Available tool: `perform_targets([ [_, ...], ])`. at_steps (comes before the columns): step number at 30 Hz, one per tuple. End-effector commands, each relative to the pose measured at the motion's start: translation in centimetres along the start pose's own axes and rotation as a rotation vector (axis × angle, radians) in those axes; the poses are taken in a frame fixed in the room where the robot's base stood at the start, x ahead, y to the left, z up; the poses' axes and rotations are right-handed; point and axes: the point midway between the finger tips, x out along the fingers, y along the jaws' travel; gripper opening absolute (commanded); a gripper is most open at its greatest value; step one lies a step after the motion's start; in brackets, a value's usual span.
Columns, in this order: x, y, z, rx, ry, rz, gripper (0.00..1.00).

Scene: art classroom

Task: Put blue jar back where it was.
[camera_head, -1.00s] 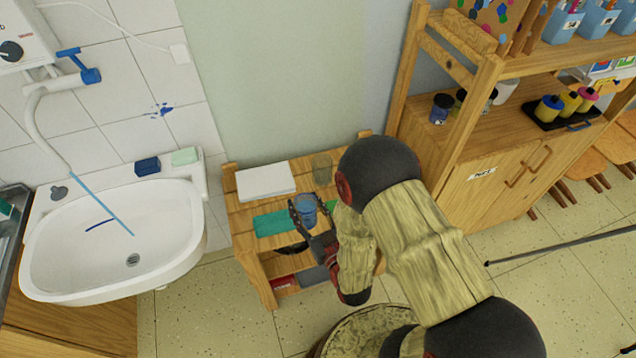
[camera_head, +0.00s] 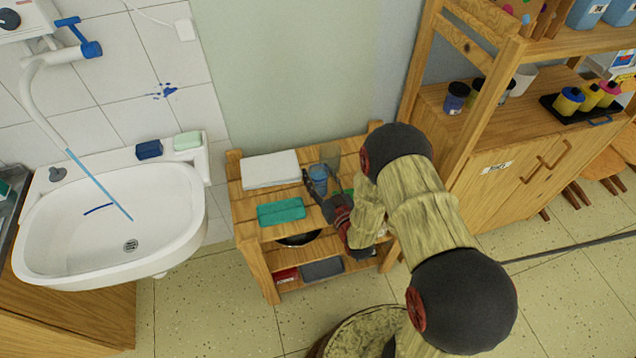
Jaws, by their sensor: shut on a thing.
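The blue jar (camera_head: 318,176) is a small see-through blue vessel over the back middle of the slatted wooden stand (camera_head: 245,212). My gripper (camera_head: 318,187) is shut on it, with dark fingers around its sides. The jar looks roughly upright; I cannot tell whether its base touches the stand's top. My arm hides the right part of the stand's top.
A white paper stack (camera_head: 270,169) and a teal cloth (camera_head: 281,212) lie left of the jar. A white sink (camera_head: 165,225) is at left. A wooden shelf unit (camera_head: 480,170) with several dark-lidded jars (camera_head: 456,97) stands at right.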

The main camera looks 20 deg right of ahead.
Motion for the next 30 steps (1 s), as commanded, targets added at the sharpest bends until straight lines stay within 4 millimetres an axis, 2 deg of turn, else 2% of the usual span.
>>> perform_targets([
  [3,0.1,0.1,2.3,0.001,-0.002,0.000,0.17],
  [6,0.2,0.1,3.4,0.000,0.000,0.000,0.17],
  [18,0.2,0.1,3.7,0.000,0.001,0.000,0.17],
  [19,0.1,0.1,3.8,0.000,-0.001,0.000,0.47],
  [28,0.1,0.1,3.6,0.000,-0.001,0.000,0.64],
  [30,0.1,0.1,3.6,0.000,-0.001,0.000,0.64],
])
